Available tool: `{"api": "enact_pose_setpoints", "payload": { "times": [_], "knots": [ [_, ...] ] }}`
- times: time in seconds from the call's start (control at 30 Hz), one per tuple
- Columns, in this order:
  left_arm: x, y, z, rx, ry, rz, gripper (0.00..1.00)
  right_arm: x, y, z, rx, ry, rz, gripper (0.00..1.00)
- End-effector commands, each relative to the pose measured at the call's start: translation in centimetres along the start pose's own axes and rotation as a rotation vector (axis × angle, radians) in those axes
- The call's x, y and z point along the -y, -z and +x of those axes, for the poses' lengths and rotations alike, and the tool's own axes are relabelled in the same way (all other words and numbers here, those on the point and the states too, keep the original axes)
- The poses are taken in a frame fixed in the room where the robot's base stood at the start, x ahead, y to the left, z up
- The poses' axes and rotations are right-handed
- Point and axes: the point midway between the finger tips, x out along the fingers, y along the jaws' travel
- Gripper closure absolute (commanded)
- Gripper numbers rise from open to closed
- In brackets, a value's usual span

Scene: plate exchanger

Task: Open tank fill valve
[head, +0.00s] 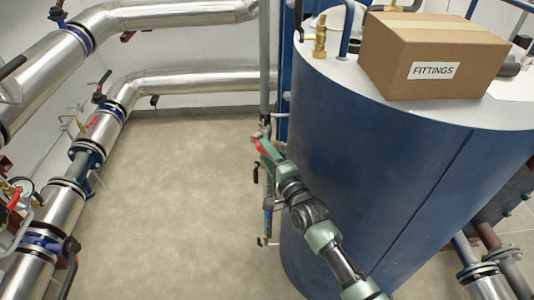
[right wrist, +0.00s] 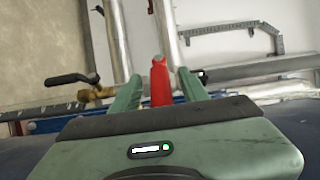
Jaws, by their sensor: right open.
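The blue tank (head: 360,170) with a white top stands at the right in the head view. A red valve lever (head: 261,146) sits on the thin vertical pipe at the tank's left side; I cannot read a label on it. My right gripper (head: 268,150) is at this lever. In the right wrist view the red lever (right wrist: 160,82) stands upright between the two green fingers of the right gripper (right wrist: 160,92), which are open around it with gaps showing at both sides. The valve body is hidden. My left gripper is not in view.
A cardboard box marked FITTINGS (head: 435,55) and a brass fitting (head: 320,38) are on the tank top. A black lever (right wrist: 72,79) on a brass valve is left of the fingers. Silver pipes (head: 110,110) with valves line the left wall. The floor (head: 180,200) between is clear.

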Motion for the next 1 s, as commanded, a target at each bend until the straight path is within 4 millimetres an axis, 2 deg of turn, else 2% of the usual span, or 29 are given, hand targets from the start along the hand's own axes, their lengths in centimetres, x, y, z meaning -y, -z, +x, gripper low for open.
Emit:
{"api": "enact_pose_setpoints", "payload": {
  "times": [0.07, 0.23, 1.0],
  "knots": [
    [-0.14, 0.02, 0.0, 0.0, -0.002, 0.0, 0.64, 0.01, 0.01, -0.01, 0.0, 0.0, 0.0, 0.55],
    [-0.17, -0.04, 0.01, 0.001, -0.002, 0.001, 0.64, 0.0, 0.02, -0.03, 0.0, 0.0, 0.0, 1.0],
    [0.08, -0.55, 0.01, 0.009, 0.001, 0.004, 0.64, -0.06, 0.0, -0.06, 0.0, -0.001, 0.0, 1.0]
  ]
}}
